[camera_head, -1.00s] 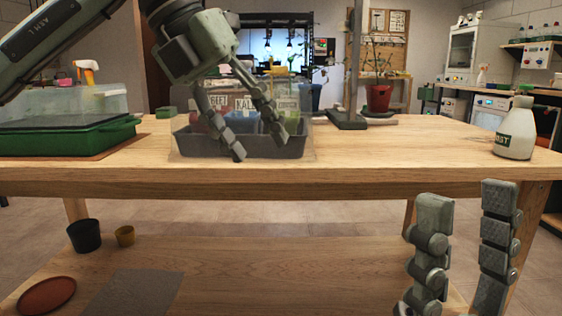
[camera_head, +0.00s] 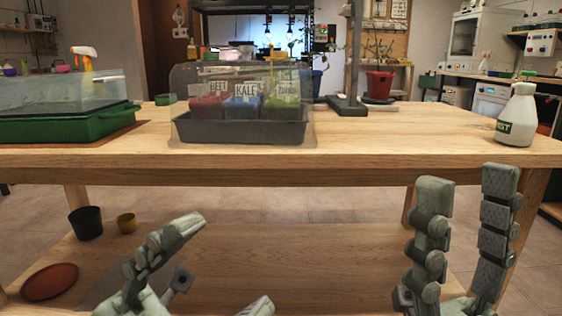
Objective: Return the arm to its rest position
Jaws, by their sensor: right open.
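My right gripper (camera_head: 467,182) is open and empty, with its two fingers pointing up in front of the table at the lower right. My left gripper (camera_head: 226,262) is low at the bottom left, below the tabletop edge. Its fingers are spread apart with nothing between them, and part of it is cut off by the frame edge. The dark seedling tray (camera_head: 245,132) stands on the table under a clear cover (camera_head: 186,92). Red, blue and green pots with labels such as BEET and KALE stand in it. Neither gripper touches the tray.
A green tray with a clear lid (camera_head: 60,125) stands at the left of the wooden table (camera_head: 400,140). A white bottle (camera_head: 516,118) stands at the right. A dark stand (camera_head: 348,104) is at the back.

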